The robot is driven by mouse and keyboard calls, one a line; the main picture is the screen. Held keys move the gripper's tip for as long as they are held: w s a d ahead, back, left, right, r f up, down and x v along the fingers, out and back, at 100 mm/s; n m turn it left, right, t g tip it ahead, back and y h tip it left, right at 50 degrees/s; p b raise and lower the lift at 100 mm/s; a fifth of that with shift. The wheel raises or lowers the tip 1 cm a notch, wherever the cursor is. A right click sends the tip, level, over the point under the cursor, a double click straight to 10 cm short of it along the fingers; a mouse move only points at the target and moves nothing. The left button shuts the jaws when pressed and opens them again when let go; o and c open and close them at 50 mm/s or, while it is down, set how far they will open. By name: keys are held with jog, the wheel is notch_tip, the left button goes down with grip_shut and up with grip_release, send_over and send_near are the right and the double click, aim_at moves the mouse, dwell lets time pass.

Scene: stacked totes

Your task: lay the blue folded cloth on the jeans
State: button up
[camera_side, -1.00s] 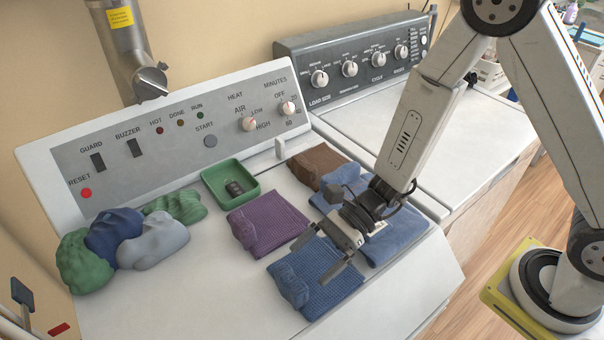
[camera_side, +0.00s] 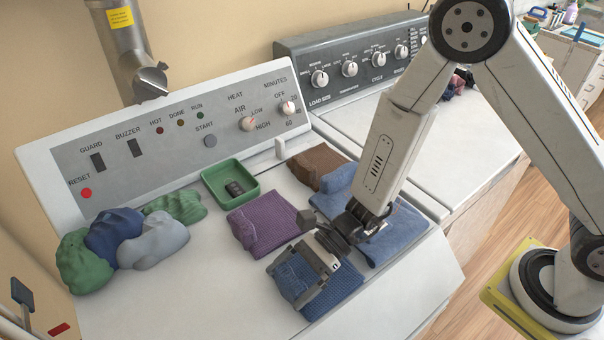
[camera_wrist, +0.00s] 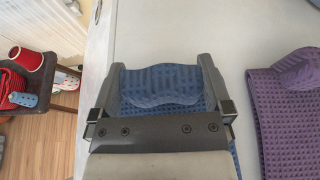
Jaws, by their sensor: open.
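The blue folded cloth (camera_side: 292,278), waffle-textured with a raised roll along one edge, lies on the white machine top near its front. In the wrist view the cloth (camera_wrist: 162,84) shows between my two fingers. My gripper (camera_side: 285,288) is open and low over the cloth, one finger at each end of the roll; I cannot tell whether they touch it. The jeans (camera_side: 400,232), a smooth blue folded piece, lie flat just behind and to the right of the cloth, partly hidden by my arm.
A purple folded cloth (camera_side: 268,226) lies close behind the blue one; it also shows at right in the wrist view (camera_wrist: 290,95). A brown cloth (camera_side: 316,165) and a green tray (camera_side: 230,197) sit further back. Crumpled cloths (camera_side: 130,238) lie at left. The front left surface is clear.

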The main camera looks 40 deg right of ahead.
dwell(0.4)
jog(key=c, duration=1.2)
jog(key=shift+o, duration=0.2)
jog(key=shift+r, duration=0.2)
jog(key=shift+r, duration=4.8)
jog(key=shift+w, duration=0.1)
